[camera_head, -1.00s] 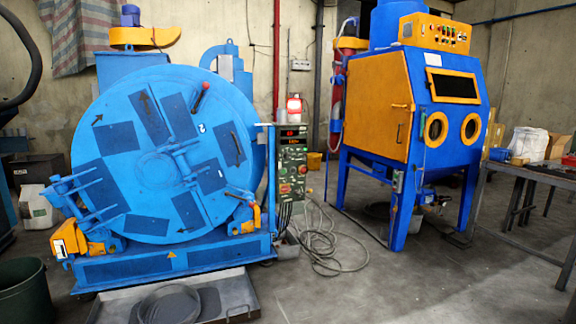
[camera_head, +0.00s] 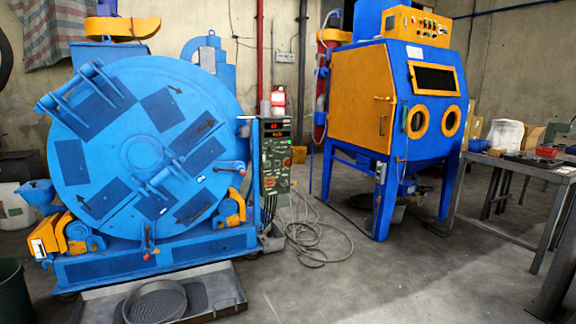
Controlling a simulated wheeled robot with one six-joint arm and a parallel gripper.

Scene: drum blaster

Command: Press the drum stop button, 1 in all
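The blue drum machine (camera_head: 143,153) stands at the left with its round door facing me. A narrow control panel (camera_head: 276,155) stands at its right side, with red digits lit at the top and several small buttons. One red button (camera_head: 269,182) shows low on the panel, and another red control (camera_head: 287,162) sits at its right edge. The labels are too small to read, so I cannot tell which is the drum stop button. My gripper is not in view.
A blue and orange blasting cabinet (camera_head: 400,110) stands right of the panel. Loose cables (camera_head: 315,240) lie on the floor between them. A metal tray (camera_head: 215,300) lies before the drum, and a work table (camera_head: 540,165) stands at the far right.

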